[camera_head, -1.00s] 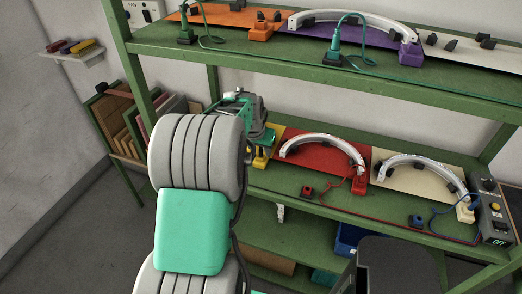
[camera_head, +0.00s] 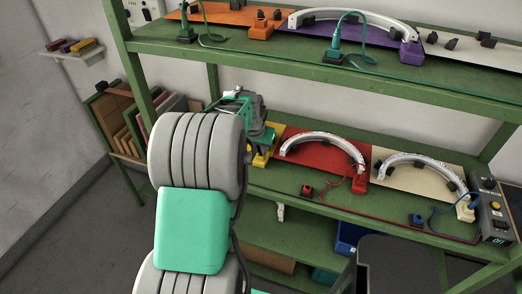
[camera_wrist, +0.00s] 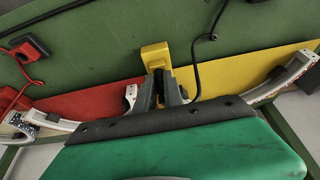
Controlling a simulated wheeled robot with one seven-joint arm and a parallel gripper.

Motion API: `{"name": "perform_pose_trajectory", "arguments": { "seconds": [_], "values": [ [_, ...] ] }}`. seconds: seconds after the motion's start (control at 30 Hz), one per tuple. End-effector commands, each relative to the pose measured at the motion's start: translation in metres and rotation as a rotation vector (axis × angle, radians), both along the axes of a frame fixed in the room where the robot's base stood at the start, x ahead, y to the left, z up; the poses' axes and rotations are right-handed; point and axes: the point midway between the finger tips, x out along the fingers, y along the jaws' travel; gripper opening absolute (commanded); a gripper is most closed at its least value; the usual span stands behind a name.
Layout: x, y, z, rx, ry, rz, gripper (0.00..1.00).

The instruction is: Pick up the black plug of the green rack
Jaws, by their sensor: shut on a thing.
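My gripper (camera_wrist: 165,76) is at a yellow block (camera_wrist: 155,55) on the yellow board (camera_wrist: 226,78) of the green rack (camera_head: 400,200), on its middle shelf. The fingers are shut on a small dark thing, seemingly the black plug (camera_wrist: 161,82), mostly hidden between them. A black cable (camera_wrist: 196,66) curves away beside the fingers across the green shelf. I cannot tell whether the plug still touches the yellow block. In the head view my arm and gripper cover most of the yellow board, and the plug is hidden.
A red board with a silver arc (camera_head: 322,141) lies right of my gripper, with a red plug (camera_head: 307,190) in front. Farther right are a cream board, a blue plug (camera_head: 416,220) and a control box (camera_head: 492,212). The upper shelf (camera_head: 300,62) hangs above my gripper.

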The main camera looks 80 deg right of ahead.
Motion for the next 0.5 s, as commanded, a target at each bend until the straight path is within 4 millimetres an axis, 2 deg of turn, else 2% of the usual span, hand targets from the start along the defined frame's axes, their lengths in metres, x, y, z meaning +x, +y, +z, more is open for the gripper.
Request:
{"name": "perform_pose_trajectory", "arguments": {
  "seconds": [0.27,0.4,0.5],
  "values": [
    [0.000,-0.001,0.008,-0.003,-0.001,-0.001,0.00],
    [0.000,-0.001,0.027,-0.006,-0.001,-0.001,0.00],
    [-0.001,0.018,0.052,-0.008,-0.001,0.000,0.00]
  ]
}}
